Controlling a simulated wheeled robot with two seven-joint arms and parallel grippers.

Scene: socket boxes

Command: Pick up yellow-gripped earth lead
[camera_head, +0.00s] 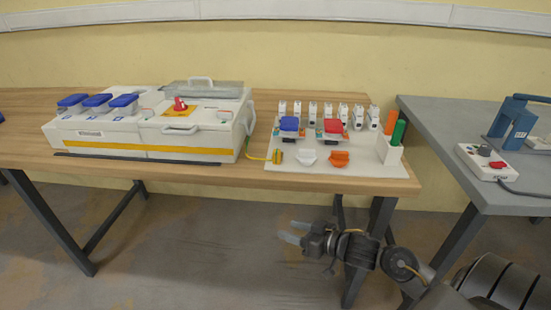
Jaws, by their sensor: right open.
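A small yellow-gripped lead (277,156) stands at the front left corner of the white board (300,171). A thin yellow cable runs from it towards the white box unit on the left. My right gripper (290,233) comes in from the lower right. It is open and empty, in front of the table and lower in the picture than the lead, well apart from it. My left gripper does not show.
The wooden table (220,174) carries a white box unit (197,145) with blue-capped sockets and a red knob. An orange-gripped piece (339,158) and a white piece (306,156) sit right of the lead. Green and orange sticks stand in a holder (390,151). A grey table is at right.

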